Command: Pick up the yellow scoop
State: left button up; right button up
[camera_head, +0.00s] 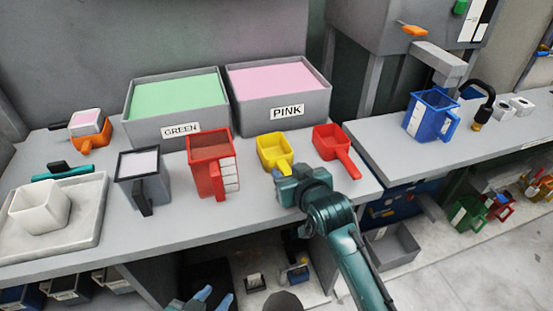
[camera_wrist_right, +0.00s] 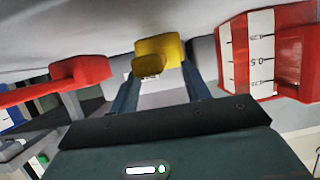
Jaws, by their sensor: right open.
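The yellow scoop (camera_head: 273,150) stands on the grey bench in front of the green and pink bins, its handle pointing toward me. My right gripper (camera_head: 287,172) is just in front of it, close to the handle. In the right wrist view the yellow scoop (camera_wrist_right: 172,50) shows ahead, with its handle end between the open fingers of my right gripper (camera_wrist_right: 160,82). Whether the fingers touch the handle cannot be told. My left gripper (camera_head: 208,301) is low at the bottom edge, below the bench front, with its blue fingertips apart and nothing between them.
A red measuring jug (camera_head: 210,165) stands left of the yellow scoop; a red scoop (camera_head: 334,147) stands to its right. Behind are the green bin (camera_head: 182,137) and pink bin (camera_head: 288,117). A black-handled grey jug (camera_head: 145,175) and a tray (camera_head: 87,232) are further left.

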aim_at(284, 166)
jog(key=x, duration=0.3)
jog(key=shift+w, duration=0.25)
jog(key=shift+c, duration=0.6)
grip_shut()
